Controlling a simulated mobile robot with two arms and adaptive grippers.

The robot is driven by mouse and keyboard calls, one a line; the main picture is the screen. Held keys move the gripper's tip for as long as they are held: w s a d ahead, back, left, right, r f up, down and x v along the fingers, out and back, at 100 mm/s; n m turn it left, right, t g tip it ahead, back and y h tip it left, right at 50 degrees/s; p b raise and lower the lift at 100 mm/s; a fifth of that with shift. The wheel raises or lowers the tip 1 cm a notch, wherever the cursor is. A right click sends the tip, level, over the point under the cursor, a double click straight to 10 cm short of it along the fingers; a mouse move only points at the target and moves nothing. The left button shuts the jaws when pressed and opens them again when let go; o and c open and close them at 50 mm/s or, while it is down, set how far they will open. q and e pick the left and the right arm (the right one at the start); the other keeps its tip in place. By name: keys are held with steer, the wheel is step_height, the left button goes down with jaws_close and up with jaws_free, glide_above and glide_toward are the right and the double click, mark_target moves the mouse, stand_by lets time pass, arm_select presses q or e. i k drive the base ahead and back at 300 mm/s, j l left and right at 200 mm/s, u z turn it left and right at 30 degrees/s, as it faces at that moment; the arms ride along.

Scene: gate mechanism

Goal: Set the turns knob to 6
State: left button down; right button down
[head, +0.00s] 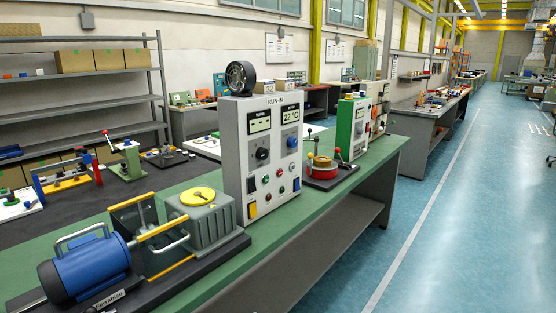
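A grey upright control box (234,170) labelled RUN-IN stands on the green bench. Its upper left display (260,121) has a small label that seems to read TURNS and shows only dashes. Below that display is a black knob (262,153), whose pointer setting is too small to read. The upper right display (291,115) reads 22 °C, with a blue knob (292,142) below it. Several small buttons and switches fill the lower part of the front. Neither of my grippers is in view.
A blue motor (88,268), yellow-railed guard (165,238) and grey gearbox (205,220) stand left of the box on the green bench (300,228). A red round device (323,170) with levers stands to its right. The blue floor (450,220) on the right is clear.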

mark_target(262, 153)
steer(key=i+l, duration=0.4)
steer(key=l, duration=0.15)
steer(key=i+l, duration=0.45)
steer(key=l, duration=0.1)
